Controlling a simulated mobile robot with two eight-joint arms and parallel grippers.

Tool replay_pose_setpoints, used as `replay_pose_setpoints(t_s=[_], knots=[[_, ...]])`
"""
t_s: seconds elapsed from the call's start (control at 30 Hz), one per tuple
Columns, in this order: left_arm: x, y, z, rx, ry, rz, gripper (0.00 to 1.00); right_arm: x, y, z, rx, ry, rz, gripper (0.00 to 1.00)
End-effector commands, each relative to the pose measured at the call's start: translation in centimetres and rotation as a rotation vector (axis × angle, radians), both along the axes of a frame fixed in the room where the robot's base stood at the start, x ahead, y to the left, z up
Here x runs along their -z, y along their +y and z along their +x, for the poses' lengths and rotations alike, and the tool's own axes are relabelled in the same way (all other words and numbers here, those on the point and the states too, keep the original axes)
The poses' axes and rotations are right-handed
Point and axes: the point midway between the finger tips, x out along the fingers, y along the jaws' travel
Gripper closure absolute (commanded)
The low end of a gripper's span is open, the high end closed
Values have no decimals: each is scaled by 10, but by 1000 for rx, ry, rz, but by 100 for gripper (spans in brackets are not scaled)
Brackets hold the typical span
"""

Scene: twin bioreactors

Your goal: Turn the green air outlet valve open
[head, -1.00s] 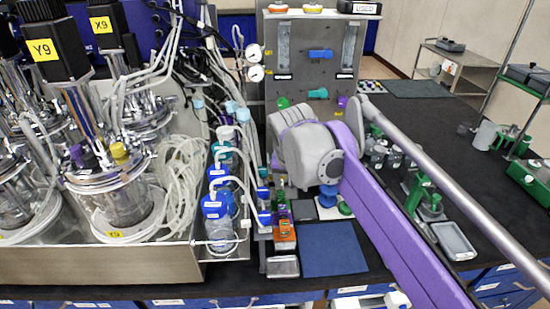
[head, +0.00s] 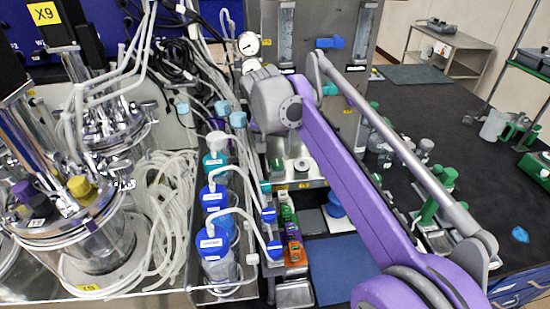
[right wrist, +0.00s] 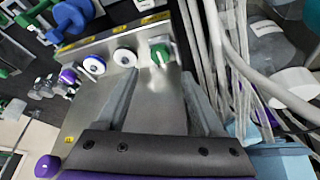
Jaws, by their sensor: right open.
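In the right wrist view, a green valve knob (right wrist: 160,52) sits on a metal panel (right wrist: 150,90). My right gripper (right wrist: 157,78) is open, and its two fingers point toward the knob from either side, with nothing between them. I cannot tell whether they touch it. My left gripper is not in view.
Loose tubes (right wrist: 238,60) run close beside the right finger. Blue-capped bottles (head: 216,240) stand left of the arm. A teal knob (head: 330,89) and a blue valve (head: 328,43) are on the upright panel. A blue mat (head: 340,265) lies bare on the dark bench.

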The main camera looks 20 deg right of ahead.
Motion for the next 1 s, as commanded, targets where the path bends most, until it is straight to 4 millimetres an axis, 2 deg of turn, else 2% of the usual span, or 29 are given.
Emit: replay_pose_setpoints(t_s=[0.03, 0.2, 0.4, 0.8, 1.0], knots=[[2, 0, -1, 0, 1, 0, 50, 11, -3, 4, 2, 0, 0, 31], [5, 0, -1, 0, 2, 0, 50, 41, -10, 13, 0, 1, 1, 31], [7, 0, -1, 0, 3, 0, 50, 64, -16, 21, 0, 0, 0, 31], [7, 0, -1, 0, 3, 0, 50, 70, -18, 23, 0, -1, 1, 31], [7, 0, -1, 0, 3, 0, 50, 70, -18, 23, 0, -1, 1, 67]])
